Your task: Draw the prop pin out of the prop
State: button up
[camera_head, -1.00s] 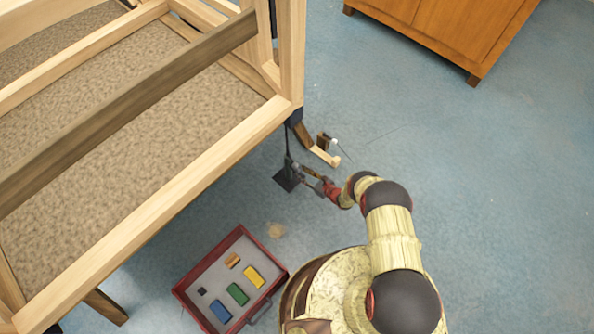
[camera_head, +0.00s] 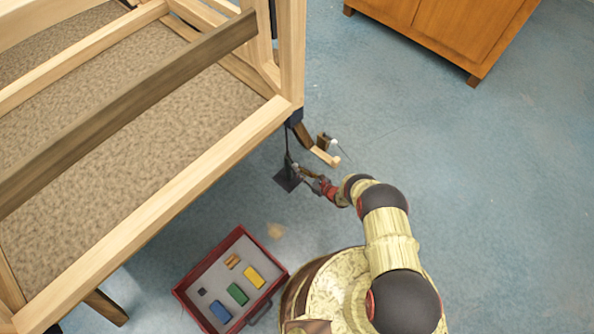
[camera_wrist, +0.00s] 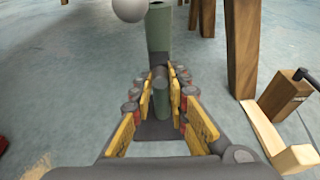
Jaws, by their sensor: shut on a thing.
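The prop (camera_head: 289,158) is a thin dark post on a square base plate (camera_head: 287,179), under the near corner of the wooden frame (camera_head: 291,92). In the wrist view its grey-green tube (camera_wrist: 158,28) stands straight ahead, with a pale grey ball (camera_wrist: 128,8) at its upper left. My gripper (camera_head: 303,171) is beside the post, low near the floor. In the wrist view its yellow-padded fingers (camera_wrist: 160,88) are closed around a short grey-green cylinder, which looks like the prop pin (camera_wrist: 160,100). The pin's far end is hidden, so I cannot tell how deep it sits.
A wooden block with an L-shaped pale foot (camera_head: 325,156) lies just right of the prop. A red tray (camera_head: 183,296) with coloured blocks is on the floor in front. A wooden cabinet (camera_head: 450,35) stands at the back right. The blue floor on the right is clear.

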grip_shut()
jog(key=shift+s+d, duration=0.45)
jog(key=shift+d, duration=0.05)
dwell(0.8)
jog(key=shift+s+d, duration=1.25)
